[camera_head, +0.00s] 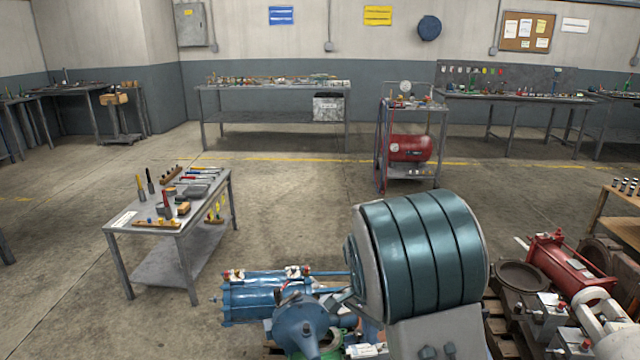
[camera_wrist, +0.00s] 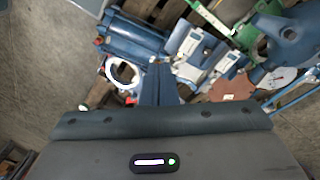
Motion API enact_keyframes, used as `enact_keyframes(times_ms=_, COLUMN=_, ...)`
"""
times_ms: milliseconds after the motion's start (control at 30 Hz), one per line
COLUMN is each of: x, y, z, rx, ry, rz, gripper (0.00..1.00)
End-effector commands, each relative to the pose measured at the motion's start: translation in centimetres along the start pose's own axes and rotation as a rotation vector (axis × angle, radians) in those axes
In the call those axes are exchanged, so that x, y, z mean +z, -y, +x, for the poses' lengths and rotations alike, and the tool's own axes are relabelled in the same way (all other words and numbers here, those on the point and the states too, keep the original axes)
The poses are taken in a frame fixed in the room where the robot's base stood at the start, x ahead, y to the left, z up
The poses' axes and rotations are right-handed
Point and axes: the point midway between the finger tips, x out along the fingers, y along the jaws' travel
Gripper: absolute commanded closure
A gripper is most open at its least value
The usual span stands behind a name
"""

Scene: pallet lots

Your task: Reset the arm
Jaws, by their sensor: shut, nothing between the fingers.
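My gripper (camera_wrist: 159,66) shows in the wrist view, its fingers together with nothing between them. It hangs over a pile of machine parts and looks down on them. Below it lie a blue cylinder (camera_wrist: 135,38), white box-like devices (camera_wrist: 188,48), a white ring (camera_wrist: 121,71) and a blue flanged part (camera_wrist: 292,38). I cannot tell how far the fingertips are above the parts. In the head view a large teal-banded part of my arm fills the lower middle, and my gripper does not show there.
The blue cylinder (camera_head: 262,297) and a blue housing (camera_head: 305,322) lie in front of me. A red cylinder (camera_head: 570,262) lies at right. A tool table (camera_head: 150,243) stands left; a cart with a red tank (camera_head: 409,148) stands behind. The floor between is clear.

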Motion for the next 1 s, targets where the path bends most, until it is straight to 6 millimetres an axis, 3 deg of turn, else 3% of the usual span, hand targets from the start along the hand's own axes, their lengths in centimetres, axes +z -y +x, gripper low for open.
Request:
enact_keyframes(times_ms=33, x=0.2, y=-1.3, z=-2.4, rx=-0.027, ry=0.012, rz=-0.032, gripper=1.0)
enact_keyframes(times_ms=100, x=0.5, y=-2.8, z=-4.5, rx=-0.059, ry=0.024, rz=-0.09, gripper=1.0)
enact_keyframes(times_ms=500, x=3.5, y=-11.5, z=-15.1, rx=-0.225, ry=-0.022, rz=-0.436, gripper=1.0)
enact_keyframes(times_ms=800, x=6.3, y=-17.9, z=-20.8, rx=-0.279, ry=-0.152, rz=-0.693, gripper=1.0)
enact_keyframes(times_ms=1000, x=7.7, y=-20.7, z=-22.5, rx=-0.272, ry=-0.231, rz=-0.814, gripper=1.0)
